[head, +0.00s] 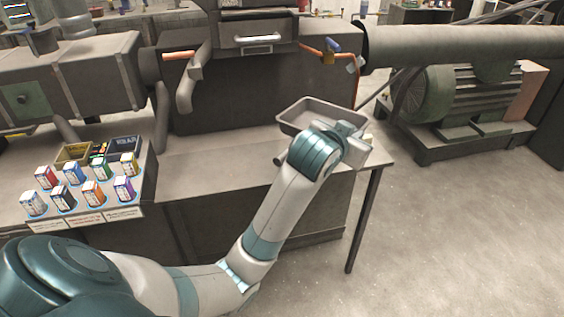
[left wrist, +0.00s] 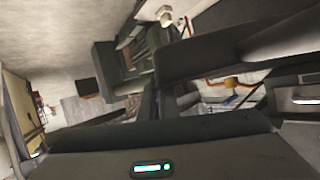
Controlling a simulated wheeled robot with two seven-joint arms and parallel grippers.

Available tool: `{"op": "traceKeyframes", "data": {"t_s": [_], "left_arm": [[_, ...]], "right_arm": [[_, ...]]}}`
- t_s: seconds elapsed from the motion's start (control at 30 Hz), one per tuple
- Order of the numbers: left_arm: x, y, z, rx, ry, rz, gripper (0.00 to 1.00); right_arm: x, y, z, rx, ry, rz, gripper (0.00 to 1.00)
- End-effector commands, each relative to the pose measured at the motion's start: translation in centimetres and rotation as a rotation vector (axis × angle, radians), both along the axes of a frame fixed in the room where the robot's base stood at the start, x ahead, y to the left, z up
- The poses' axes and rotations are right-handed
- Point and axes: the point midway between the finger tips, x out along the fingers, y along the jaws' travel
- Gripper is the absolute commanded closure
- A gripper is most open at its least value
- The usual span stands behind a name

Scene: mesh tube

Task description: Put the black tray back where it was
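A shallow dark grey tray (head: 290,117) with a raised rim is at the right end of the workbench in the head view; I take it to be the black tray. My left gripper (head: 357,141) is at its near right side, and my wrist covers that near corner. The fingertips are hidden, so I cannot tell whether they grip the rim, or whether the tray rests on the bench. In the left wrist view a dark slab (left wrist: 240,45) crosses the upper right, too close to identify surely. My right gripper is not in view.
The workbench (head: 210,160) has free room left of the tray. A display stand (head: 85,210) with several small coloured boxes stands at the left. A dark machine (head: 240,75) rises behind the bench. A thick pipe (head: 460,45) and a motor (head: 450,95) are to the right.

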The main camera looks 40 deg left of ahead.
Motion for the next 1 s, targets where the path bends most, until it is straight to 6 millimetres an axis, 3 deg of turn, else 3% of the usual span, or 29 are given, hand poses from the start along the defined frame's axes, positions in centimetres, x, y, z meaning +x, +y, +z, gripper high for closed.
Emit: {"op": "traceKeyframes", "data": {"t_s": [0.3,0.43,0.6,1.0], "left_arm": [[4.1,5.0,-8.8,0.000,0.007,0.061,1.00],[4.9,6.6,-11.4,0.003,0.004,0.077,1.00],[5.3,7.6,-12.9,0.004,-0.001,0.087,1.00],[5.4,7.8,-13.0,0.006,-0.002,0.087,1.00]], "right_arm": [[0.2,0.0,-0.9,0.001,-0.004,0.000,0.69],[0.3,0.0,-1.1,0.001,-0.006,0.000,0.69],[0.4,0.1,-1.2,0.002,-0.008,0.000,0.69],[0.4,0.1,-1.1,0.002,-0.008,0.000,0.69]]}}
